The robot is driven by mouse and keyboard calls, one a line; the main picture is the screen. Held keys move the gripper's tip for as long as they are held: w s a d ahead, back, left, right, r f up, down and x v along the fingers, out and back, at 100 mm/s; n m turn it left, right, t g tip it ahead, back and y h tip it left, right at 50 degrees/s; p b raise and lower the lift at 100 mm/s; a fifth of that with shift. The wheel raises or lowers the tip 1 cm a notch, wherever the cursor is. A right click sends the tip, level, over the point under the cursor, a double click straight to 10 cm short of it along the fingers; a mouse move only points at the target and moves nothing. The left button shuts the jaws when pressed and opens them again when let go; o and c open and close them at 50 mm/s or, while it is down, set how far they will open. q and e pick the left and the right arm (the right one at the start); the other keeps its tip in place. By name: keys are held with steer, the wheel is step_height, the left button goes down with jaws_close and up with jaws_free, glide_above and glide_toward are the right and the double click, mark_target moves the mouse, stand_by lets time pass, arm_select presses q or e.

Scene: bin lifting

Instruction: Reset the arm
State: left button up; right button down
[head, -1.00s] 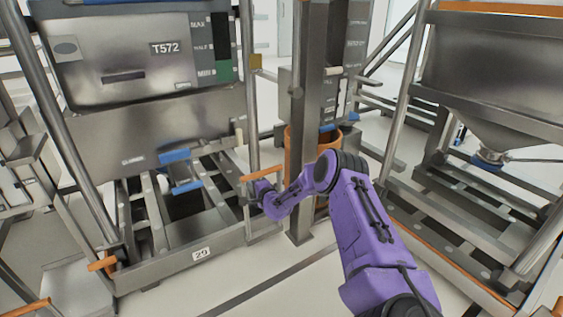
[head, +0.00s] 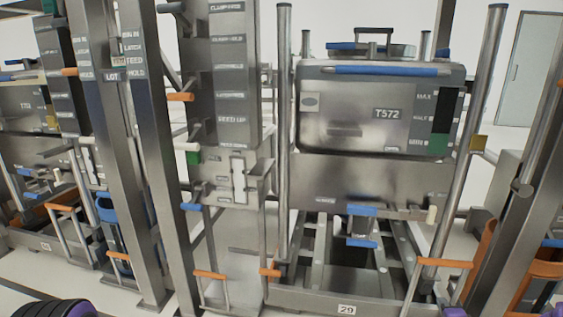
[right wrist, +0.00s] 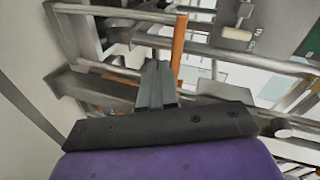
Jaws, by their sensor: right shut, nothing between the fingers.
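My right gripper (right wrist: 157,70) shows in the right wrist view, its grey fingers together and empty. An orange-sleeved handle (right wrist: 179,48) stands just right of the fingertips there; I cannot tell whether they touch. In the head view only small purple parts of my body show at the bottom edge, near the right of the middle and in the left corner. My left gripper is not in view.
A steel bin (head: 345,110) marked T572 sits on a frame (head: 390,292) marked 29. Steel posts (head: 150,140) and a labelled panel cabinet (head: 222,100) stand left of it. An orange container (head: 535,268) is at the right edge. A door (head: 527,70) is behind.

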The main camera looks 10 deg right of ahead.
steer(key=s+a+f+n+g+y, duration=0.2)
steer(key=s+a+f+n+g, duration=0.3)
steer(key=a, duration=0.6)
steer(key=s+a+f+n+g, duration=0.2)
steer(key=s+a+f+n, duration=0.15)
steer(key=s, duration=0.55)
steer(key=s+a+f+n+g, duration=0.1)
steer(key=s+a+f+n, duration=0.1)
steer(key=s+a, duration=0.5)
steer(key=s+a+f+n+g, duration=0.2)
steer(key=s, duration=0.8)
arm_select(q)
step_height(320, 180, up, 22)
steer(key=p, duration=2.1)
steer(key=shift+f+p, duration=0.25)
steer(key=shift+p, duration=0.05)
arm_select(e)
step_height(320, 180, up, 21)
steer(key=s, duration=0.1)
steer(key=shift+a, duration=0.15)
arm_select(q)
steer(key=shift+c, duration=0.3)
arm_select(e)
steer(key=shift+f+n, duration=0.1)
steer(key=shift+n, duration=0.15)
